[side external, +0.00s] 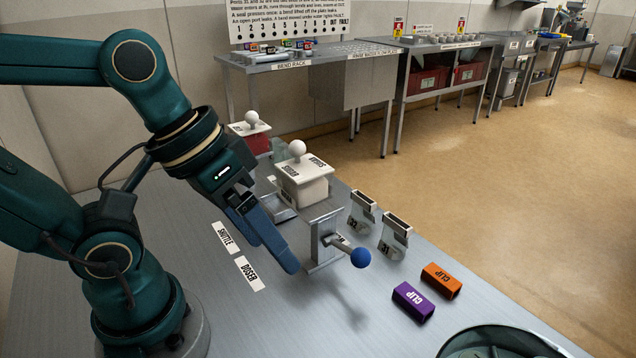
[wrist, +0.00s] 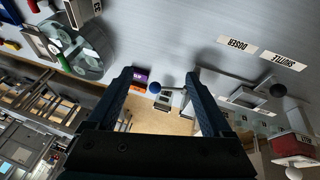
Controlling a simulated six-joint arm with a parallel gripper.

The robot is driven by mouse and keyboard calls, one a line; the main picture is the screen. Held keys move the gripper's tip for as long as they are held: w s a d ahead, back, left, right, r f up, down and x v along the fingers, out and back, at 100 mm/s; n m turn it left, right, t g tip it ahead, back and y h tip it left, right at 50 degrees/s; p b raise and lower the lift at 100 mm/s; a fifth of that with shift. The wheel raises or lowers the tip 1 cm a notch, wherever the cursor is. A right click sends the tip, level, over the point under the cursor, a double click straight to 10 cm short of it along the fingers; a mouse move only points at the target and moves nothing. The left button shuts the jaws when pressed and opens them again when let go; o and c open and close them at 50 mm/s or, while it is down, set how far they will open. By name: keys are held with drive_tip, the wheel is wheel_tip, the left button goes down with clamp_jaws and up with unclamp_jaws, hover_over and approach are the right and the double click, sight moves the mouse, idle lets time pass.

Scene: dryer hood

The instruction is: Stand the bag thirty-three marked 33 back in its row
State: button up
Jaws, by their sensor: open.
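Two small grey bags stand upright in a row in the side view, one (side external: 362,212) behind the other (side external: 396,236); their marks are too small to read surely. In the wrist view, a grey item with a white label that seems to read 33 (wrist: 80,12) is at the top edge, partly cut off; it may be the bag, lying down. My gripper (side external: 290,266) points down over the bench, left of the lever. In the wrist view its two blue fingers are apart, with nothing gripped between the tips (wrist: 160,78).
A lever with a blue knob (side external: 361,258) stands between my gripper and the standing bags. Purple (side external: 413,301) and orange (side external: 441,280) CLIP blocks lie front right. A white-lidded box (side external: 302,184) stands behind.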

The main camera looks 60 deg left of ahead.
drive_tip(key=w+d+f+n+g+h, duration=0.3)
drive_tip(key=d+n+g+h, duration=0.4)
drive_tip(key=d, duration=0.3)
drive_tip(key=f+n+h, duration=0.1)
drive_tip(key=f+n, duration=0.1)
drive_tip(key=w+d+f+n+g+h, duration=0.1)
drive_tip(key=f+n, duration=0.1)
drive_tip(key=d+f+n+h, duration=0.1)
drive_tip(key=f+n, duration=0.1)
drive_tip(key=f, duration=0.1)
drive_tip(key=shift+w+d+h, duration=0.25)
drive_tip(key=shift+w+h, duration=0.1)
drive_tip(key=shift+h, duration=0.05)
drive_tip(key=shift+s+d+f+g, duration=0.15)
drive_tip(key=shift+s+f+g, duration=0.15)
drive_tip(key=shift+f, duration=0.15)
drive_tip(key=x, duration=0.5)
drive_tip(key=shift+s+d+f, duration=0.1)
drive_tip(key=shift+s+d, duration=0.05)
drive_tip(key=shift+x, duration=3.15)
drive_tip(key=c, duration=1.1)
drive_tip(key=shift+c, duration=0.2)
